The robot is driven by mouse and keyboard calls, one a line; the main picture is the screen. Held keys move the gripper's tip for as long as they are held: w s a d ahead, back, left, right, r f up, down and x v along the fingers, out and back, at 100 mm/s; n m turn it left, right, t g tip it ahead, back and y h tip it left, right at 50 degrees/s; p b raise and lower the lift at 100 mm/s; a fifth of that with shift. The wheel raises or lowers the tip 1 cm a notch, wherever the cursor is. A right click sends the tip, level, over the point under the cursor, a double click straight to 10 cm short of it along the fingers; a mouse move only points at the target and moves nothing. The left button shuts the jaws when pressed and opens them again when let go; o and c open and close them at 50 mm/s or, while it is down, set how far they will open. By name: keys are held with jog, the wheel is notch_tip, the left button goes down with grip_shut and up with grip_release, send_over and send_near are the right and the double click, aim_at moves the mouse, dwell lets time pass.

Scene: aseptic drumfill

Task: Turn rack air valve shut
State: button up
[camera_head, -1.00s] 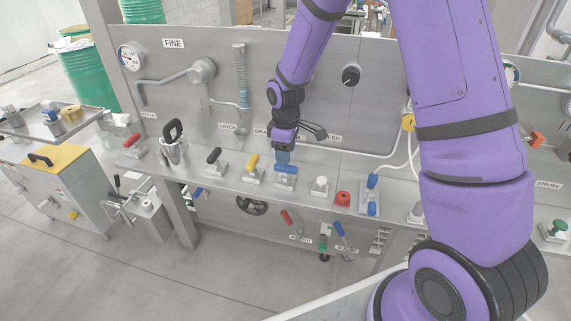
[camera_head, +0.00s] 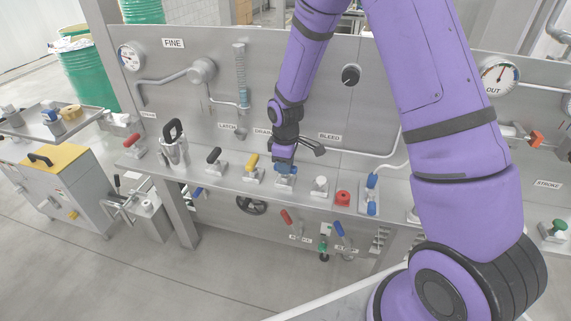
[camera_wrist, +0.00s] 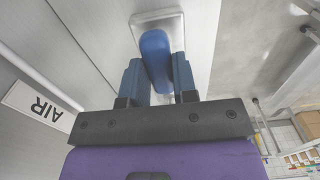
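The rack air valve has a blue handle (camera_wrist: 155,52) on a light square base plate (camera_wrist: 172,22). In the head view its base (camera_head: 285,180) is on the grey ledge, under my gripper (camera_head: 285,166). In the wrist view the two blue fingers of my gripper (camera_wrist: 158,80) stand on either side of the handle. The handle lies slightly tilted between them, very close to the right finger, and a narrow gap shows by the left one. I cannot tell whether either finger touches it. An AIR label (camera_wrist: 38,106) is at the left of the wrist view.
A yellow-handled valve (camera_head: 252,168) and a black-handled valve (camera_head: 215,162) stand left on the ledge. Right are a white-topped valve (camera_head: 320,186), a red button (camera_head: 343,198) and another blue-handled valve (camera_head: 372,195). The back panel (camera_head: 220,70) rises close behind my gripper.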

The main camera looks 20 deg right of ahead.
jog(key=shift+m, duration=0.3)
jog(key=m, duration=0.3)
jog(key=shift+m, duration=0.4)
jog(key=m, duration=1.3)
jog(key=shift+m, duration=0.4)
jog(key=o, duration=0.9)
jog(key=shift+r, duration=0.15)
